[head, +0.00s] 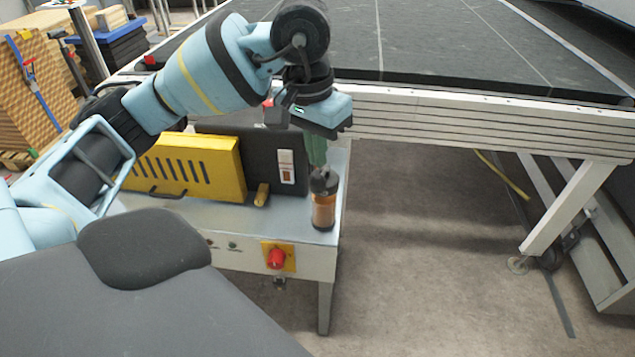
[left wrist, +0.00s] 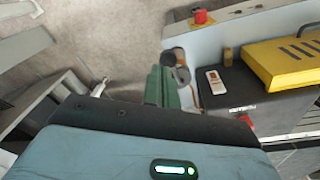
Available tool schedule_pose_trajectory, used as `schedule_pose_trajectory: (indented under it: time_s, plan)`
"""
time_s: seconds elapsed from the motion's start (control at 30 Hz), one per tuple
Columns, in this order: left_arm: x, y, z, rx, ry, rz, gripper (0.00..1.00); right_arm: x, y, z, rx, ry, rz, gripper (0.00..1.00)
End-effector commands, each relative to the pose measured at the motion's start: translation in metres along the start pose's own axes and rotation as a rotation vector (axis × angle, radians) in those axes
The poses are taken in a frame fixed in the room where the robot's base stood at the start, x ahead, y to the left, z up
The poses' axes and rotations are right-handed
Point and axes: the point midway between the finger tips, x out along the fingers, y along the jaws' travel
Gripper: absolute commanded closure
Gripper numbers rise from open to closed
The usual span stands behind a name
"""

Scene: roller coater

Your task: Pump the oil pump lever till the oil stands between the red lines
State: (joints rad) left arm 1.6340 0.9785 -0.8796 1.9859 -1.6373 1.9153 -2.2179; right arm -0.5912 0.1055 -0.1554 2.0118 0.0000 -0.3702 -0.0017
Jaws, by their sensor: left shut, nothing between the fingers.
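A cylinder with amber contents and a black cap (head: 324,205), which looks like the oil pump, stands upright at the front right corner of the light cabinet top. In the left wrist view its round dark cap (left wrist: 181,60) is partly hidden by my fingers. I cannot make out a separate lever. My left gripper (head: 318,152) has green fingers pointing down just above the cap; it is shut and empty. Its fingers (left wrist: 163,72) also show in the left wrist view. Whether they touch the cap is unclear. My right gripper is not in view. No red lines are readable on the cylinder.
Beside the cylinder are a brass knob (head: 262,194), a dark box (head: 240,150) with a white plate (head: 287,167), and a yellow slotted cover (head: 190,165). A red knob (head: 276,258) is on the cabinet front. The long conveyor frame (head: 480,120) stands behind.

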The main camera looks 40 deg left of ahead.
Motion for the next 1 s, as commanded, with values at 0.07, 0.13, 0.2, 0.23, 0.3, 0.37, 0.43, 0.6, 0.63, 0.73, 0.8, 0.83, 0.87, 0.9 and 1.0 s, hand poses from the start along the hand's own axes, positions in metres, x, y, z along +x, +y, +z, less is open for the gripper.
schedule_pose_trajectory:
  time_s: [0.07,0.13,0.2,0.23,0.3,0.37,0.43,0.6,0.63,0.73,0.8,0.83,0.87,0.9,1.0]
  plan:
    - [-0.007,-0.008,-0.002,0.010,0.013,-0.032,1.00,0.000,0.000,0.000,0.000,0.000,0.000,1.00]
    - [-0.010,-0.011,-0.002,0.014,0.019,-0.047,1.00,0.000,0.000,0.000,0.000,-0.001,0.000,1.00]
    - [-0.011,-0.013,-0.003,0.016,0.021,-0.054,1.00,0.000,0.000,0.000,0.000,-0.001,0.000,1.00]
    - [-0.011,-0.013,-0.003,0.016,0.022,-0.055,1.00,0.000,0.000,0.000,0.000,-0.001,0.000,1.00]
    - [-0.011,-0.013,-0.003,0.017,0.021,-0.054,1.00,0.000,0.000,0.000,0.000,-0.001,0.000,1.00]
    - [-0.011,-0.013,-0.003,0.016,0.021,-0.054,1.00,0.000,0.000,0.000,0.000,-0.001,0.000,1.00]
    - [-0.011,-0.013,-0.003,0.016,0.021,-0.053,1.00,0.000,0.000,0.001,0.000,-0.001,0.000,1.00]
    - [-0.008,-0.013,-0.002,0.016,0.020,-0.052,1.00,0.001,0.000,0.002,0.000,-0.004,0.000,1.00]
    - [-0.007,-0.013,-0.002,0.016,0.019,-0.052,1.00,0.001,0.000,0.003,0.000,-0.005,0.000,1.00]
    - [-0.001,-0.013,-0.002,0.016,0.018,-0.052,1.00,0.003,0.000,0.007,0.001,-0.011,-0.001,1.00]
    - [0.005,-0.013,-0.002,0.016,0.017,-0.052,1.00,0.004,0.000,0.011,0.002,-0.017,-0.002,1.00]
    - [0.008,-0.013,-0.002,0.016,0.016,-0.052,1.00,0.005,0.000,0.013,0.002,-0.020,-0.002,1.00]
    - [0.011,-0.014,-0.002,0.016,0.016,-0.052,1.00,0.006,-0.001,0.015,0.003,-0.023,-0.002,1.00]
    - [0.015,-0.014,-0.002,0.016,0.015,-0.052,1.00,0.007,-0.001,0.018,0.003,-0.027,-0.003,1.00]
    - [0.028,-0.014,-0.002,0.016,0.015,-0.052,1.00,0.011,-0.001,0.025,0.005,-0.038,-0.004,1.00]
